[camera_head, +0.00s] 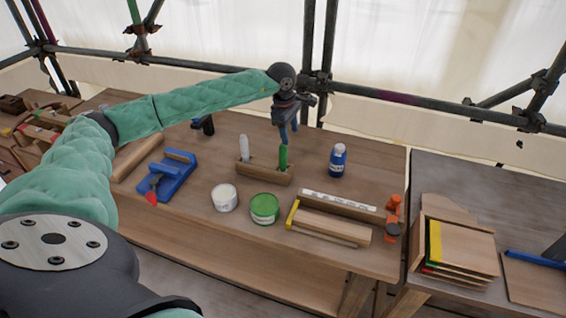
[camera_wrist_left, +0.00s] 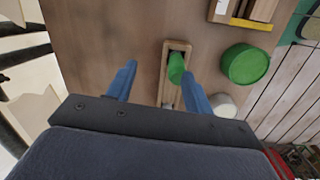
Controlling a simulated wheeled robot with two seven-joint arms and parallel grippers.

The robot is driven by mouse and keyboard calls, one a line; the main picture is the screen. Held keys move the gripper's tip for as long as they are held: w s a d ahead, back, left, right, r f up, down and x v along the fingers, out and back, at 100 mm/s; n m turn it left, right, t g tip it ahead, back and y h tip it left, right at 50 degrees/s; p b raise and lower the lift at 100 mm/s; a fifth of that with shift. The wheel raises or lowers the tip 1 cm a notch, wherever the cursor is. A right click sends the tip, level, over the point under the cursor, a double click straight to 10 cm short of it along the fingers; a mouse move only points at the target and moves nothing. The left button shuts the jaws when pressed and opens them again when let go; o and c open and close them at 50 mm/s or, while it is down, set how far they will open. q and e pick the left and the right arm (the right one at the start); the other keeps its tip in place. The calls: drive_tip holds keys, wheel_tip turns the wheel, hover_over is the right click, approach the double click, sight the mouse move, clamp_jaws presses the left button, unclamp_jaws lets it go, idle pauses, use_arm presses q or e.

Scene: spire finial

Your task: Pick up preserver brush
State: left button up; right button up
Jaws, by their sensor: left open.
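The brush with a green handle (camera_head: 283,157), which I take to be the preserver brush, stands upright in a wooden holder (camera_head: 264,176) beside a white-handled brush (camera_head: 244,148). In the left wrist view the green handle (camera_wrist_left: 176,68) shows end-on in the holder (camera_wrist_left: 163,83), close to the right-hand finger. My left gripper (camera_head: 289,133) is open and empty, above the holder near the top of the green handle. Its blue fingers (camera_wrist_left: 159,70) are spread apart in the wrist view. The bristles are hidden in the holder. My right gripper is out of view.
A green-lidded tin (camera_head: 265,208) and a white tin (camera_head: 224,198) stand in front of the holder. A blue bottle (camera_head: 338,160) stands to the right.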

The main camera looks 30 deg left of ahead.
sight(283, 153)
use_arm(q)
drive_tip(key=shift+s+a+f+m+g+y, duration=0.1)
drive_tip(key=shift+s+a+m+g+y, duration=0.15)
drive_tip(key=shift+s+a, duration=0.25)
drive_tip(key=shift+s+a+m+g+y, duration=0.15)
drive_tip(key=shift+s+a+g+y, duration=0.1)
drive_tip(key=shift+s, duration=0.3)
drive_tip(key=shift+s+a, duration=0.1)
drive_tip(key=shift+f+m+p, duration=0.3)
drive_tip(key=shift+f+p, duration=0.3)
drive_tip(key=shift+f, duration=0.75)
drive_tip(key=f+p, duration=0.1)
drive_tip(key=f, duration=0.1)
drive_tip(key=d+f+p, duration=0.1)
drive_tip(key=f+p, duration=0.1)
drive_tip(key=shift+s, duration=0.15)
drive_tip(key=shift+f+p, duration=0.3)
drive_tip(key=shift+f, duration=0.3)
drive_tip(key=c, duration=1.1)
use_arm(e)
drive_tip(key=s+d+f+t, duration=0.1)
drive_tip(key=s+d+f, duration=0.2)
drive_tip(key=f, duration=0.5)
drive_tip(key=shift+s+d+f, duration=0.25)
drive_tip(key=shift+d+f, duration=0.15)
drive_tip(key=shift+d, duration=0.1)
